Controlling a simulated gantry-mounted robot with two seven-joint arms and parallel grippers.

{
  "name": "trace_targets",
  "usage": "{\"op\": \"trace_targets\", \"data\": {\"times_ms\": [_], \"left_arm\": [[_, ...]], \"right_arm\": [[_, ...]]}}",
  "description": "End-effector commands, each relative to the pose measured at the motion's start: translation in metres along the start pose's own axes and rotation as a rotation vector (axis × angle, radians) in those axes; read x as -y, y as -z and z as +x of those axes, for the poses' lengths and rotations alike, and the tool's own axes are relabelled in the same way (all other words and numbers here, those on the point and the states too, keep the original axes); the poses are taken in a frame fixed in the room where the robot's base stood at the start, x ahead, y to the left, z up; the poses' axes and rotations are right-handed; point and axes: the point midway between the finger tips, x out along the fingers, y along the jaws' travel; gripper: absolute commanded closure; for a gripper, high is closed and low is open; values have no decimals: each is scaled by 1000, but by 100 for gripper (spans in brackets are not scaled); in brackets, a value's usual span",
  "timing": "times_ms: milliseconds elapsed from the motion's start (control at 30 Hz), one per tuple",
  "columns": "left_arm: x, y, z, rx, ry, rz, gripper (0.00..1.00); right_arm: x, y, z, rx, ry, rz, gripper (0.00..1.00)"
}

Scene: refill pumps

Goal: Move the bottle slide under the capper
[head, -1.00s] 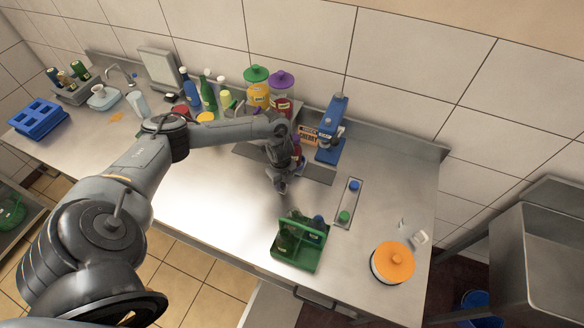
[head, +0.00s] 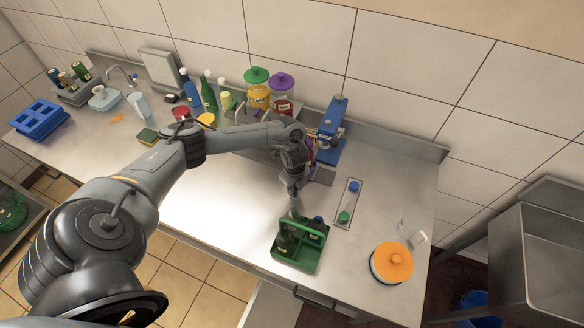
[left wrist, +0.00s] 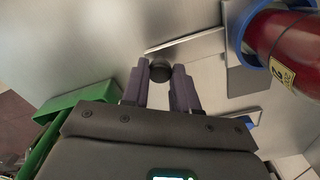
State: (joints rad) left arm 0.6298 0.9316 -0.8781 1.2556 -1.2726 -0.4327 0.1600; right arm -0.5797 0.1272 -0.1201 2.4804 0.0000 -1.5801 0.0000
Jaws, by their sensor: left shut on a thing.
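My left gripper (head: 293,190) is low over the counter, left of the blue capper (head: 332,125). In the left wrist view its fingers (left wrist: 160,75) are shut on a dark round knob (left wrist: 160,70), apparently the slide's handle. A red bottle (left wrist: 290,45) with a pale label stands in a blue ring-shaped holder (left wrist: 240,35), right of the fingers in that view. In the head view my wrist hides most of the slide and bottle, so I cannot tell how the bottle lines up with the capper head. My right gripper is not in view.
A green caddy (head: 299,256) with bottles stands close in front of my gripper. A tray with blue and green caps (head: 349,203) lies to the right, and an orange-lidded container (head: 393,263) beyond. Pump jars (head: 257,90) and bottles line the back.

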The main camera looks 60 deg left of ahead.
Motion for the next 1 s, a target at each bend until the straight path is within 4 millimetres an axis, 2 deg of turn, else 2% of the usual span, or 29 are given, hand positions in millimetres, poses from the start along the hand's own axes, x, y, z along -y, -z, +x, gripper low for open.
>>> {"op": "trace_targets", "data": {"times_ms": [433,1000], "left_arm": [[9,16,0,-1,0,1,91],[28,49,0,0,0,0,91]], "right_arm": [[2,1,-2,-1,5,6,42],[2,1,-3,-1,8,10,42]]}}
